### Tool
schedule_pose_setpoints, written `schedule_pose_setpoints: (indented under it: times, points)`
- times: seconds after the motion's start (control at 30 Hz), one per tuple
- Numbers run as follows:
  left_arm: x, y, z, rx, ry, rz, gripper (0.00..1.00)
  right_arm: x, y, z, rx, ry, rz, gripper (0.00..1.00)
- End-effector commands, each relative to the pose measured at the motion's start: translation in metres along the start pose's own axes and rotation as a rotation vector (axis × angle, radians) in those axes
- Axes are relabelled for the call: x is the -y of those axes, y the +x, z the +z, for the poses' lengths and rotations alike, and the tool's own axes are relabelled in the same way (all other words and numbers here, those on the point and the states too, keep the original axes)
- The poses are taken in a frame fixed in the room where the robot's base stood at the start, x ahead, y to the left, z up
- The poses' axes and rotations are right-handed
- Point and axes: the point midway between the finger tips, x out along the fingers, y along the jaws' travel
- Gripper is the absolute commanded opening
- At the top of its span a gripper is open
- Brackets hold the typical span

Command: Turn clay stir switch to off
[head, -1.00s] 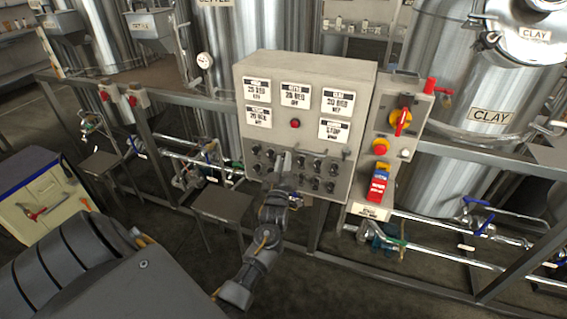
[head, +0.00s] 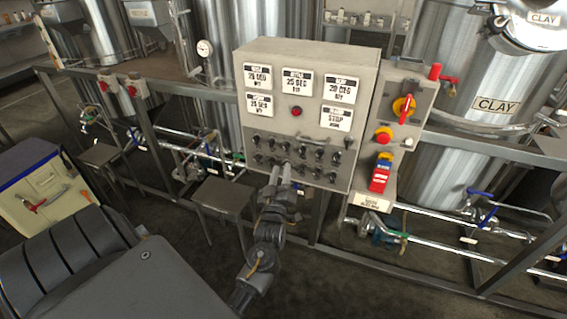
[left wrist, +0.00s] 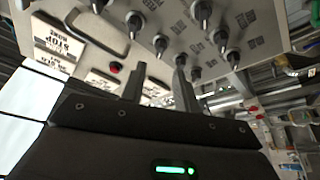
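The grey control box (head: 350,175) stands in the middle of the head view, with two rows of small black knob switches (head: 296,152) below its displays. The switch labels are too small to read, so I cannot tell which switch is clay stir. The lower right display (head: 335,119) reads STOP. My left gripper (head: 283,166) is at the lower edge of the switch rows, its fingers pointing up at the panel. The left wrist view shows its two fingers (left wrist: 160,68) apart with nothing between them, and several switches (left wrist: 202,14) beyond. My right gripper is not in view.
Pipes with blue valve handles (head: 487,214) run low. A red button (head: 296,111) sits among the displays.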

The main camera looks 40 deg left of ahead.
Motion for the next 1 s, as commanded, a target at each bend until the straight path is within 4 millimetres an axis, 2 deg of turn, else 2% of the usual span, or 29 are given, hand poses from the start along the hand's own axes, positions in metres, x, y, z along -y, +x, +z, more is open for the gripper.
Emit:
schedule_pose_setpoints:
  times: [0.1, 0.23, 0.9, 0.97, 1.0]
  points:
    - [0.001, -0.018, 0.001, 0.0, -0.001, 0.001, 0.31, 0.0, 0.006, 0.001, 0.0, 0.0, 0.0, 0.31]
    - [0.0, -0.027, 0.001, 0.0, -0.001, 0.001, 0.31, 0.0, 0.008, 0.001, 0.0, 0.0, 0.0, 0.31]
    - [0.0, -0.029, 0.001, 0.003, 0.016, -0.001, 0.31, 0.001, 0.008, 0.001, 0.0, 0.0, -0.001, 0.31]
    - [0.002, -0.03, 0.01, 0.04, 0.055, -0.007, 0.31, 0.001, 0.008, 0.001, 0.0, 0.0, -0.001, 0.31]
    - [0.005, -0.033, 0.024, 0.081, 0.08, -0.012, 0.31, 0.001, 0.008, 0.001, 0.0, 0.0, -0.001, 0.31]
